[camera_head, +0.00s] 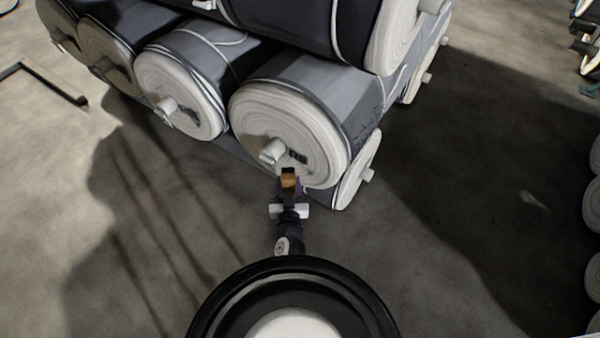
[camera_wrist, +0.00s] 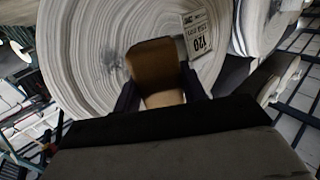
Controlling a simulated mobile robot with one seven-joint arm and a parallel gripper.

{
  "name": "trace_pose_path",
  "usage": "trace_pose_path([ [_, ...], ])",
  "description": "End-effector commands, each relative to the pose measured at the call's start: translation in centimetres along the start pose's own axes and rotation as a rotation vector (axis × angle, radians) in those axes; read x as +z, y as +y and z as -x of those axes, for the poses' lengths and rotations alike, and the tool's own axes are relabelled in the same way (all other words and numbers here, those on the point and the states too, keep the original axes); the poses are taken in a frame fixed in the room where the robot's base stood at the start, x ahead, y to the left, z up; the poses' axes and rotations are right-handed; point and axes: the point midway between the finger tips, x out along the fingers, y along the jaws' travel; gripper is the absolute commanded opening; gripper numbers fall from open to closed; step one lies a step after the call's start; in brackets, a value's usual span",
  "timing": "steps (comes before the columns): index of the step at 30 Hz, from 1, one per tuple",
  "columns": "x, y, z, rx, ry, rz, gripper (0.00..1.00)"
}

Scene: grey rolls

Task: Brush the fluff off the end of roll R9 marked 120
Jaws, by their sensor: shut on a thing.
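The pale wound end of a roll (camera_head: 306,133) faces me at the front of the stack, with a core tube (camera_head: 272,151) sticking out and a dark-looking label beside it. In the wrist view the roll end (camera_wrist: 75,40) fills the upper left, and its white label (camera_wrist: 197,33) reads 120. A faint grey patch (camera_wrist: 109,62) lies on the face left of the brush; it may be fluff. My gripper (camera_wrist: 160,90) is shut on a brown brush-like block (camera_wrist: 155,62), which also shows in the head view (camera_head: 288,178). Contact with the roll cannot be told. No R9 mark is readable.
Another grey roll (camera_head: 182,95) lies to the left, and a dark roll (camera_head: 300,20) rests on top. A lower roll end (camera_head: 357,172) sticks out at the right. Open concrete floor (camera_head: 470,220) lies to the right; more rolls (camera_head: 595,205) stand at the right edge.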

Motion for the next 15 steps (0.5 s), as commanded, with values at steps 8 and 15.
trace_pose_path([
  [8, -1.0, -1.7, -0.2, 0.15, 0.023, -0.215, 0.23],
  [15, -0.4, -2.7, 0.5, 0.41, 0.125, -0.532, 0.23],
])
